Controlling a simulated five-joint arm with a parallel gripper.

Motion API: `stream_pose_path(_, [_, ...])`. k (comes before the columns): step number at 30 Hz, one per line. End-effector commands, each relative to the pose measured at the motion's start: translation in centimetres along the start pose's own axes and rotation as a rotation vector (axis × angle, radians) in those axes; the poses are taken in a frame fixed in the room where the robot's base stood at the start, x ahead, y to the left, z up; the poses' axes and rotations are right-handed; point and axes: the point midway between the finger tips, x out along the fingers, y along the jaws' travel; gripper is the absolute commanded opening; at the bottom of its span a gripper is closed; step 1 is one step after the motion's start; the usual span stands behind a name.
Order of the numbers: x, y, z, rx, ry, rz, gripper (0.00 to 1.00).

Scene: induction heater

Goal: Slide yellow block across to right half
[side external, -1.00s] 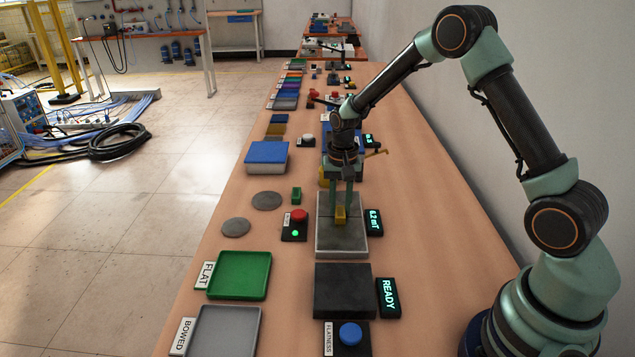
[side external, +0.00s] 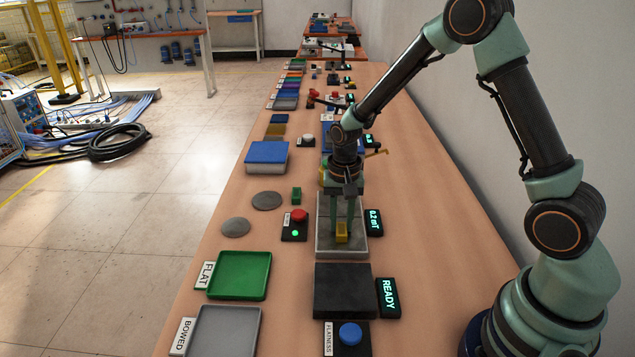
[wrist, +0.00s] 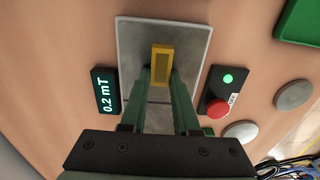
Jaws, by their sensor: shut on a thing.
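The yellow block (side external: 341,232) is in the grey, light-rimmed tray (side external: 350,252), close to the tray's near end in the side view. My gripper (side external: 342,222) points down into the tray and is shut on the block. In the wrist view, the block (wrist: 162,63) shows at the tips of my gripper's (wrist: 161,75) green fingers, with bare tray (wrist: 196,42) around it. Whether the block touches the tray floor is hard to tell.
A display reading 0.2 mT (side external: 375,223) stands right of the tray, and a red button box (side external: 296,229) stands left. A dark plate (side external: 344,288) lies just in front. A blue-topped block (side external: 266,154) and green tray (side external: 240,274) are farther left.

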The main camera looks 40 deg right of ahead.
Motion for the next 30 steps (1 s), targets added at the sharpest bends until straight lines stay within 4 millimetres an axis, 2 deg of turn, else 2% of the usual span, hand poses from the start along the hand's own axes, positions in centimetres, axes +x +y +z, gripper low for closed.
stream_pose_path(1, [0.0, 0.0, 0.0, 0.0, 0.001, -0.001, 0.0])
stream_pose_path(2, [0.0, 0.0, 0.0, 0.0, 0.001, -0.001, 0.41])
stream_pose_path(3, [0.0, 0.0, 0.0, 0.0, 0.001, -0.001, 0.56])
stream_pose_path(4, [0.0, 0.0, 0.0, 0.0, 0.001, -0.001, 0.64])
stream_pose_path(13, [-0.1, 0.0, -0.1, 0.0, 0.001, -0.001, 0.64])
stream_pose_path(17, [-0.9, -0.1, -0.1, 0.0, 0.003, -0.003, 0.64])
stream_pose_path(20, [-2.3, -0.1, -0.1, 0.0, 0.005, -0.004, 0.64])
stream_pose_path(30, [-9.1, -0.1, -0.1, -0.001, 0.005, -0.004, 0.64])
